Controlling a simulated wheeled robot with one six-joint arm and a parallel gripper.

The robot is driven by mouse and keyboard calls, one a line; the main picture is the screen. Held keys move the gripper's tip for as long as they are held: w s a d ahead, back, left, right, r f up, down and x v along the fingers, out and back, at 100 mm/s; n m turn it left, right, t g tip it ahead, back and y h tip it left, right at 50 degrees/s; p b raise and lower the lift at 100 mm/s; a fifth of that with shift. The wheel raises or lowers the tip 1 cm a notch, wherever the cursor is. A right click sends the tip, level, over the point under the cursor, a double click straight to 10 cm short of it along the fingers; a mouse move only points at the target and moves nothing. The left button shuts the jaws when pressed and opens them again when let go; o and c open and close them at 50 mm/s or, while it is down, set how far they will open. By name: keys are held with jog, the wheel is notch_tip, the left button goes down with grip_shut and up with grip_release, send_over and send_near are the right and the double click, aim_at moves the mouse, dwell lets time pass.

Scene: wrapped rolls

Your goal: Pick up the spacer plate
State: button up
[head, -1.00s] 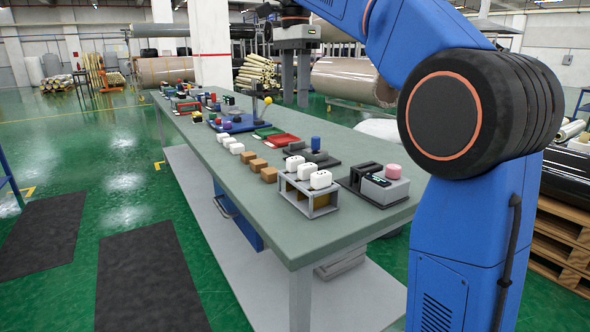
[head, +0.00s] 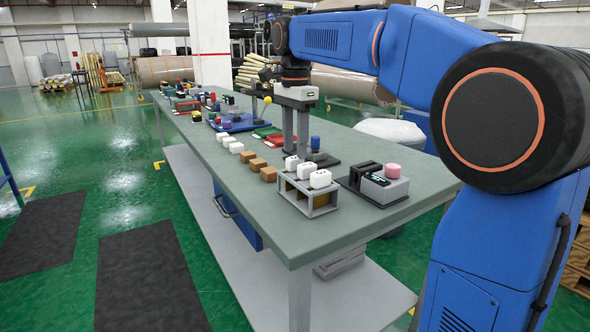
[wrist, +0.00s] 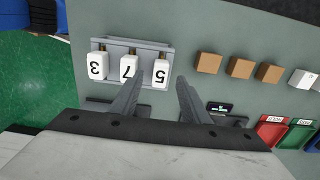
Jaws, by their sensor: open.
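I cannot tell for sure which thing is the spacer plate. A flat dark plate (head: 327,161) lies on the workbench (head: 236,187) by a blue cylinder, partly behind my gripper. My gripper (head: 295,151) points down over the bench near this plate, behind the rack of white blocks. The grey rack (wrist: 131,43) with white blocks numbered 3, 7 and 5 is just beyond the fingers on the left. The gripper body hides the bench below.
Brown blocks (head: 257,165) stand in a row beside the rack. A grey device with a pink cylinder (head: 392,171) stands at the near right. A small dark unit with a green display (wrist: 220,107) is right of the fingers. Red and green trays (wrist: 270,131) lie farther right.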

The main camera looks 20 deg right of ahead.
aim_at(295, 157)
jog(key=shift+f, duration=1.95)
jog(key=shift+c, duration=0.3)
grip_shut()
jog(key=shift+r, duration=0.15)
